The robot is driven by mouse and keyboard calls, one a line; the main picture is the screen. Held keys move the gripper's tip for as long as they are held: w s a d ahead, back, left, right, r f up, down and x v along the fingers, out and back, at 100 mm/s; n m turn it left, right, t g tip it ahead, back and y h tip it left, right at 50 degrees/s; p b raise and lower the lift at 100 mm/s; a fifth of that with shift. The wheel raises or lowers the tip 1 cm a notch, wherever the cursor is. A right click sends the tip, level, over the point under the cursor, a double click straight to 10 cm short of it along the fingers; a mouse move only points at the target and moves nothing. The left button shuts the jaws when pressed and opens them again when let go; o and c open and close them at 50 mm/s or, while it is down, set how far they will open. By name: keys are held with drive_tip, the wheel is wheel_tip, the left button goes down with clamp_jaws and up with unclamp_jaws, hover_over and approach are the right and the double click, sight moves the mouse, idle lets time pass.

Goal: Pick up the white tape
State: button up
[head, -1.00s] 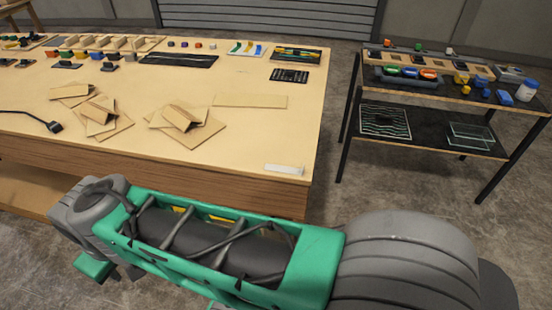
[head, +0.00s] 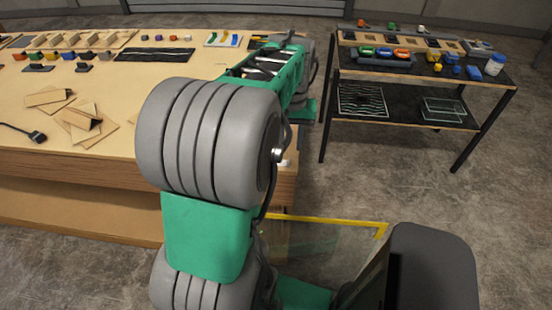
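A small white piece (head: 284,162), which may be the white tape, lies at the front right corner of the wooden table. Only a sliver of it shows past my arm; the rest is hidden. My arm reaches up and over the right part of the table, with its large grey elbow in the middle of the head view. The end of my arm with my gripper (head: 303,112) hangs near the table's right edge, behind and above the white piece in the picture. Its fingers cannot be made out, so whether it is open or shut does not show.
Folded cardboard pieces (head: 82,120) lie on the left of the wooden table (head: 125,95). A tray with coloured strips (head: 222,39) and a black mat (head: 155,55) are at the back.

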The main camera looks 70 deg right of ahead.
sight(289, 160)
wheel_tip(289, 160, down, 7)
drive_tip(key=shift+w+p, duration=0.1)
drive_tip(key=shift+p, duration=0.8)
clamp_jaws()
idle(0.6)
